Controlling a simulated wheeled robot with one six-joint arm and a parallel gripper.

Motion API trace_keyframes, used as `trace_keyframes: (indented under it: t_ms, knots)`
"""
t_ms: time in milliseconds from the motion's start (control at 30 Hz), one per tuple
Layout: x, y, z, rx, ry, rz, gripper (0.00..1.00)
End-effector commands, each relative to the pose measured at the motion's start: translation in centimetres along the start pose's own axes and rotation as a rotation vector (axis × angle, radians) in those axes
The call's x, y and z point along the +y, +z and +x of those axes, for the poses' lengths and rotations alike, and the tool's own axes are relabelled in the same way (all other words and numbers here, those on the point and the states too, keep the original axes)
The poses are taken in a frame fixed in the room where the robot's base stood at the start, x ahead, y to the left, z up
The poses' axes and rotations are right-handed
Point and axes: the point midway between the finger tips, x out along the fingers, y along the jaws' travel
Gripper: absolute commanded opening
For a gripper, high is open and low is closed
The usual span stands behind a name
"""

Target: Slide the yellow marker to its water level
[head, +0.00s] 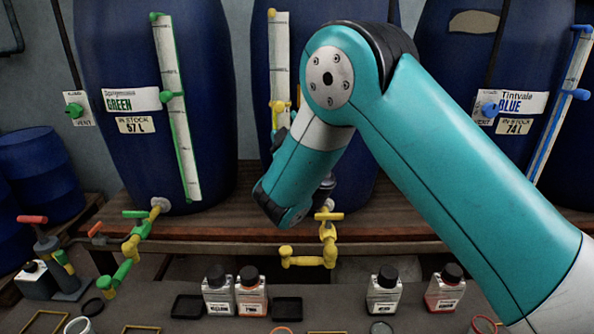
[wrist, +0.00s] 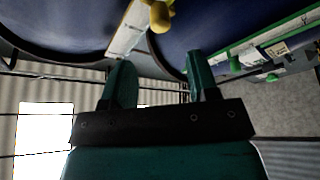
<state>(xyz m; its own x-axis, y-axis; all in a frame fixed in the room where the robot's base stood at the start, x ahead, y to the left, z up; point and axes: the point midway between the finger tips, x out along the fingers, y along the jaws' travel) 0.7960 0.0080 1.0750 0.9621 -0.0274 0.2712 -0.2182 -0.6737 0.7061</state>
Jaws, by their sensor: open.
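The yellow marker (head: 280,106) sits on a white scale strip (head: 279,55) on the front of the middle blue vat (head: 322,16). In the wrist view the yellow marker (wrist: 160,14) is at the top, beside the pale strip (wrist: 128,30). My gripper (wrist: 159,62) is open, with two teal fingers apart and nothing between them. The marker shows beyond the fingertips, roughly in line with the gap. In the head view my arm hides most of the gripper and the middle vat's label. I cannot make out a water level on the yellow scale.
The green vat (head: 150,70) stands left and the blue-labelled vat (head: 480,60) right, each with its own scale. A yellow tap (head: 328,235) and a green tap (head: 135,235) stick out below. Small bottles (head: 218,290) stand in front. The green scale (wrist: 265,40) lies right in the wrist view.

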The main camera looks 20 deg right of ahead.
Motion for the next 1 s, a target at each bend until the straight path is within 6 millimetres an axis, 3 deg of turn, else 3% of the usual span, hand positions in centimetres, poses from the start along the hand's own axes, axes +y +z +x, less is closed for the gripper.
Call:
trace_keyframes:
  t_ms: [500, 1000]
  knots:
    - [-0.4, 0.3, -6.4, 0.001, 0.000, 0.002, 0.54]
    - [0.0, 0.1, -7.4, -0.001, -0.001, 0.001, 0.54]
